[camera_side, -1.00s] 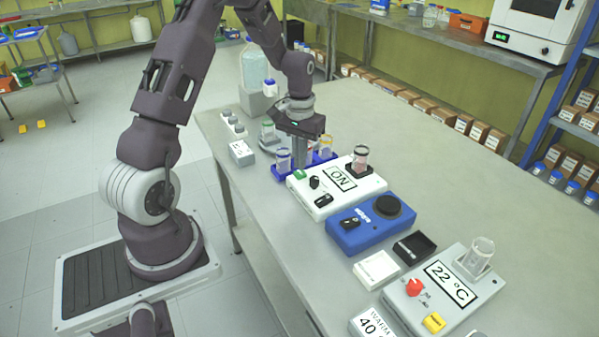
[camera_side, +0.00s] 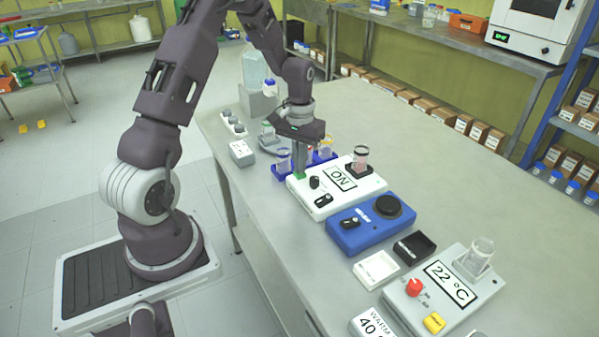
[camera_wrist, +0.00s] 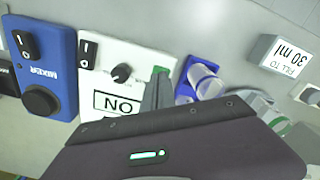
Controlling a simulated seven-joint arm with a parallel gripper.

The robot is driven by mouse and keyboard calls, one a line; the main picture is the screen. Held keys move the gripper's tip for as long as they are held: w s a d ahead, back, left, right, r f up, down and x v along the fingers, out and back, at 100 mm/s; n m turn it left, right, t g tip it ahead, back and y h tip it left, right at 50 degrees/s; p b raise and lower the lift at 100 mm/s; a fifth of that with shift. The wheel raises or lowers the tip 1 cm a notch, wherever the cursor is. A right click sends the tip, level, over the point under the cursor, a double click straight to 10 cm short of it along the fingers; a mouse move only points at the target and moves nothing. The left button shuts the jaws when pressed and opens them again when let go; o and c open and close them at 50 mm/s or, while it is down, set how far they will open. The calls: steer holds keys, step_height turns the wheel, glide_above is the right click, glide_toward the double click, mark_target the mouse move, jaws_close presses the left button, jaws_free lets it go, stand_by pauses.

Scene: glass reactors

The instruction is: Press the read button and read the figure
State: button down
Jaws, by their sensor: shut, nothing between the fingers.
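My gripper (camera_side: 300,172) is shut and empty, pointing down at the green button (camera_side: 299,177) on the near left corner of the white device. I cannot tell whether the fingertips touch the button. The white device (camera_side: 322,201) has a display reading "ON" (camera_side: 340,179), a black knob and a black rocker switch. A glass vessel with pinkish contents (camera_side: 361,157) stands in its dark holder. In the wrist view my gripper (camera_wrist: 157,78) is over the green button (camera_wrist: 160,70), mostly covering it, and the white device (camera_wrist: 110,60) is left of the fingers.
A blue mixer (camera_side: 371,222) stands right of the white device. Farther right is a heater unit (camera_side: 462,290) showing "22 °C" with a glass beaker. Blue racks with glass vials (camera_side: 283,160) stand close on the left.

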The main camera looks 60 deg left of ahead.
steer(key=shift+f, duration=0.35)
steer(key=shift+r, duration=3.55)
steer(key=s+d+r+m+t, duration=0.1)
steer(key=s+d+r+m, duration=0.1)
steer(key=s+d+r, duration=0.35)
steer(key=s+d+r+m+t, duration=0.1)
steer(key=s+d+r+t, duration=0.1)
steer(key=d+r, duration=0.6)
steer(key=s+d+r+m+t, duration=0.1)
steer(key=s+d, duration=0.2)
steer(key=s, duration=0.3)
steer(key=s+d+r+m+t, duration=0.1)
steer(key=s+d+m, duration=0.1)
steer(key=s+d, duration=0.2)
steer(key=s, duration=0.3)
steer(key=shift+d+r+t, duration=0.25)
steer(key=shift+r+t, duration=0.05)
steer(key=shift+r, duration=0.05)
